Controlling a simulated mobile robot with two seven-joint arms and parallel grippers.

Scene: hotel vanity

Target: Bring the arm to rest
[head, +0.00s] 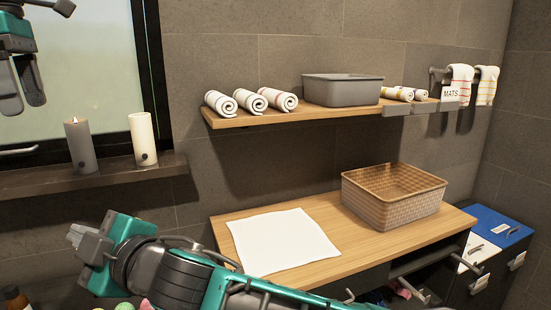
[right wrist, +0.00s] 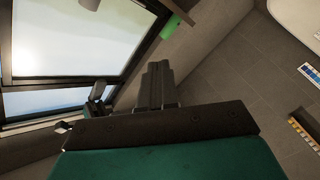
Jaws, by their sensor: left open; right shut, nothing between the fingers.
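My right arm (head: 180,280) reaches across the bottom of the head view, in front of the wooden counter. Its gripper (head: 82,243) points to the left, below the window ledge, and holds nothing. In the right wrist view the right gripper's fingers (right wrist: 158,82) are together with nothing between them. My left gripper (head: 22,82) hangs at the upper left of the head view, in front of the window, fingers pointing down. It is open and empty.
A grey candle (head: 81,146) and a white candle (head: 143,139) stand on the window ledge (head: 100,178). A white cloth (head: 282,241) and a wicker basket (head: 392,211) are on the counter (head: 345,262). Rolled towels (head: 250,101) and a grey bin (head: 343,90) sit on the shelf.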

